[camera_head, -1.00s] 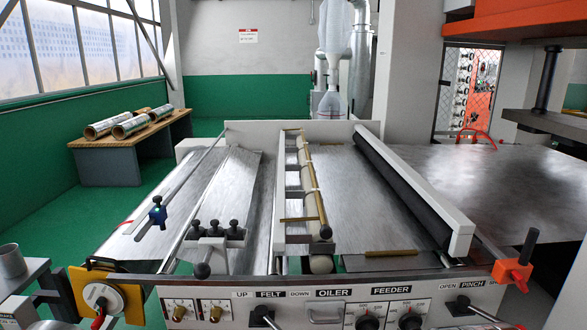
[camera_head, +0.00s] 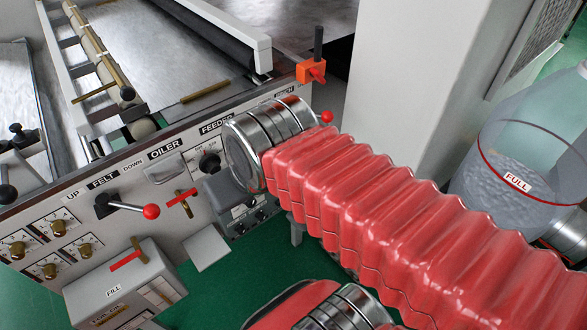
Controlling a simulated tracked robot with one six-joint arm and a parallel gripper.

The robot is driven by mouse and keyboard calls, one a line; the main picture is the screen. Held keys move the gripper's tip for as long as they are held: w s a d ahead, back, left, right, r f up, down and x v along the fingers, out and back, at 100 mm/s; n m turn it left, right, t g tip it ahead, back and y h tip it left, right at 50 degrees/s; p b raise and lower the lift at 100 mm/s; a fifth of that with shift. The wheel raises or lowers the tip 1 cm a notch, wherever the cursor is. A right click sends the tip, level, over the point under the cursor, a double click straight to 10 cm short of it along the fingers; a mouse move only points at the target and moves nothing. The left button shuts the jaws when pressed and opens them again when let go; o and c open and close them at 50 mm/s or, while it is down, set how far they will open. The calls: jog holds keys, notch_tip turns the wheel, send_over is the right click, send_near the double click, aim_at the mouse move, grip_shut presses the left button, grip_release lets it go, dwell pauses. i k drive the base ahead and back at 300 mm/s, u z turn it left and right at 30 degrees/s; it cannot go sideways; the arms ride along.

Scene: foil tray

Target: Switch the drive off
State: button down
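The machine's front panel (camera_head: 130,185) runs across the left half of the picture, with labels for felt, oiler and feeder. No label that I can read says drive. A felt lever (camera_head: 125,206) with a red ball end points to the right. A feeder knob (camera_head: 209,163) shows beside my arm. A grey control box (camera_head: 240,205) with small black knobs hangs below it. My red ribbed arm with metal rings crosses from the lower right and hides the panel's right part. My gripper cannot be made out.
Red-handled valves (camera_head: 181,201) stick out from the panel. An orange clamp (camera_head: 311,71) sits at the machine's corner. A clear container (camera_head: 520,150) marked FULL stands at right, beside a pale column (camera_head: 410,80).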

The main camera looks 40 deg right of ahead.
aim_at(240, 229)
jog(key=z, duration=0.2)
jog(key=k, duration=1.35)
jog(key=u, duration=0.65)
jog(key=i, duration=1.05)
jog(key=u, duration=0.15)
